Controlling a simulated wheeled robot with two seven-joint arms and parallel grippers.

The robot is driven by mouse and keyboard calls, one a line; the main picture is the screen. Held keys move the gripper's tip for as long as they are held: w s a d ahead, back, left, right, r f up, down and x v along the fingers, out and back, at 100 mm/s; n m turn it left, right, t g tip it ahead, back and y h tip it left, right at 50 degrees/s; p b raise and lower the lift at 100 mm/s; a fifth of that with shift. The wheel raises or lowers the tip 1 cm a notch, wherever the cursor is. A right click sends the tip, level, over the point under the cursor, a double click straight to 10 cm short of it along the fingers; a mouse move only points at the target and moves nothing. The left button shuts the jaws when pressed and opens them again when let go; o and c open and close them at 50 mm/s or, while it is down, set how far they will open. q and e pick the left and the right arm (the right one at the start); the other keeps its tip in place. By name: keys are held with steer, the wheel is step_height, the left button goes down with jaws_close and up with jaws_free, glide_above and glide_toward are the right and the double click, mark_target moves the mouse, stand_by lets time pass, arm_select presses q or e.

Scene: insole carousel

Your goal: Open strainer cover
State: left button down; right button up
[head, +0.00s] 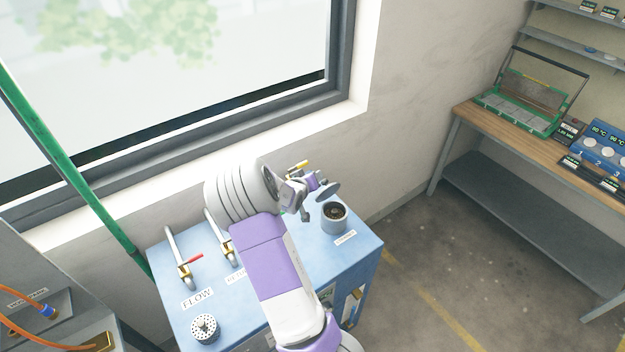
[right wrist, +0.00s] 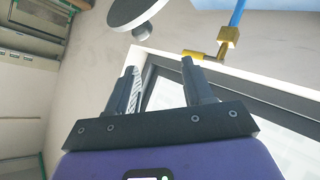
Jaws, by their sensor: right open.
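The strainer (head: 334,224) is a grey cup on the blue cabinet's top, at its right back. Its mouth is open and shows a dark brown inside. A grey disc, the strainer cover (head: 328,190), stands tilted above the cup's back left edge; whether a hinge holds it is not clear. In the right wrist view the cover (right wrist: 138,12) shows at the top, with a small round knob facing me. My right gripper (right wrist: 160,66) is open and empty, its fingers apart from the cover. In the head view the right gripper (head: 308,197) is small, just left of the cover. My left gripper is out of view.
The blue cabinet (head: 362,252) also bears pipes, a red-handled valve (head: 190,260) and a perforated round piece (head: 204,328). My arm hides its middle. A window and wall stand close behind. A wooden bench (head: 470,112) is at the right, with open floor between.

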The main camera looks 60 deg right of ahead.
steer(key=shift+a+r, duration=0.1)
stand_by(0.5)
steer(key=v, duration=0.7)
steer(key=shift+a, duration=0.2)
steer(key=shift+r, duration=0.1)
